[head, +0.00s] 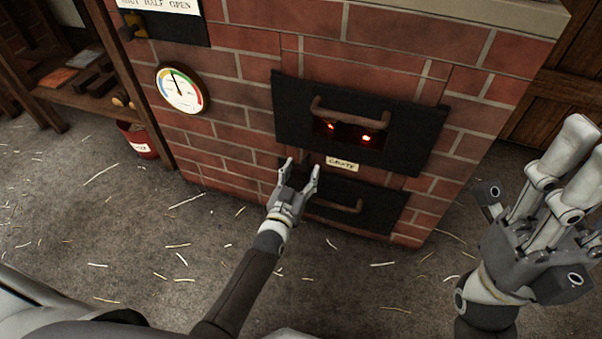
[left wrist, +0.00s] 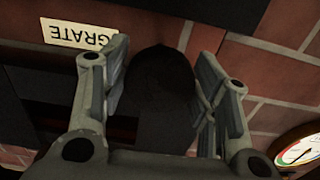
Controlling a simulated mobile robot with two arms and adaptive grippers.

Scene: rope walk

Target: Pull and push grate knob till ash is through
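The grate knob (left wrist: 158,85) is a dark, rounded piece that shows in the left wrist view between my left gripper's fingers. My left gripper (head: 299,170) is open, with one finger on each side of the knob; whether either finger touches it is hard to tell. In the head view the gripper hides most of the knob. A label reading GRATE (head: 342,164) is on the front of the brick furnace (head: 240,95), just right of the gripper. My right gripper (head: 580,150) is raised at the right, open and empty, partly cut off by the frame edge.
Above the label is a black fire door (head: 291,110) with a bar handle and red glow in its openings. A lower black door (head: 385,212) has its own handle. A dial gauge (head: 182,89), a red bucket (head: 139,140) and a shelf (head: 75,95) stand left. Straw litters the open floor.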

